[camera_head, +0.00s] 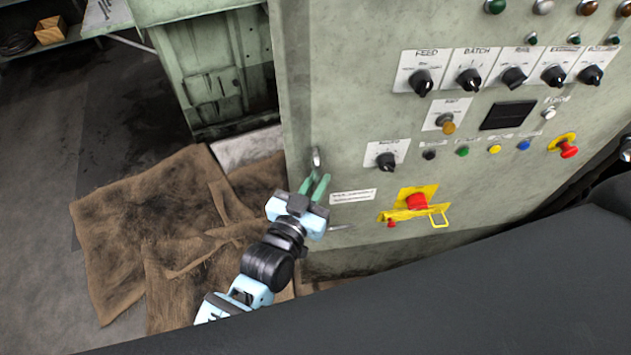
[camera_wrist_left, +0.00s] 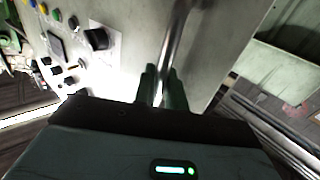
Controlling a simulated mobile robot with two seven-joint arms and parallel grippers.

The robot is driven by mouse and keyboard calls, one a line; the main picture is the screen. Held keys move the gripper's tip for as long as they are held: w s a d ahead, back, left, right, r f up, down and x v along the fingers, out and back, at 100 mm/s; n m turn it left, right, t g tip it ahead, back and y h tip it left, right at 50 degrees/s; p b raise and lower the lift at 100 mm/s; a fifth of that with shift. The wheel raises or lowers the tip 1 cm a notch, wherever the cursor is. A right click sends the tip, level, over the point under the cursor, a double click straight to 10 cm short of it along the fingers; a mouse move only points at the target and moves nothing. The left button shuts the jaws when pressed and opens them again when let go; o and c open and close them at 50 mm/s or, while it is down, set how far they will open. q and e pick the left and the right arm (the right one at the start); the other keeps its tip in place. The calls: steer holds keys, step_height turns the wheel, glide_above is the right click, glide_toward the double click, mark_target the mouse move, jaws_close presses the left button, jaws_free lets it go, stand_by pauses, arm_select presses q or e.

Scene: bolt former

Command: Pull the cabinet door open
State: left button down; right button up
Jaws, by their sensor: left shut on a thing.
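The cabinet door (camera_head: 340,110) is a worn grey-green panel with knobs, buttons and labels. Its metal handle (camera_head: 317,158) is near the door's left edge. In the left wrist view the handle (camera_wrist_left: 177,45) is a shiny bar running up from between the fingers. My left gripper (camera_head: 315,187) has green fingers shut on the handle; it also shows in the left wrist view (camera_wrist_left: 162,88). The fingers hide the gripped part of the handle. I cannot tell whether the door stands slightly ajar. My right gripper is not in view.
A yellow bracket with a red button (camera_head: 417,202) sticks out right of my left gripper. A red emergency button (camera_head: 568,150) is further right. Brown cloths (camera_head: 140,220) lie on the floor to the left. A green machine (camera_head: 210,70) stands behind them.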

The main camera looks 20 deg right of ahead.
arm_select(q)
steer(key=shift+s+d+r, duration=0.1)
steer(key=shift+s+d, duration=0.1)
steer(key=shift+s, duration=0.15)
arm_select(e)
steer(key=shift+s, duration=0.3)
arm_select(q)
steer(key=c, duration=1.6)
jaws_free()
steer(key=shift+d, duration=0.1)
steer(key=shift+o, duration=0.2)
steer(key=v, duration=0.7)
steer(key=shift+s+a, duration=0.25)
steer(key=shift+a, duration=0.1)
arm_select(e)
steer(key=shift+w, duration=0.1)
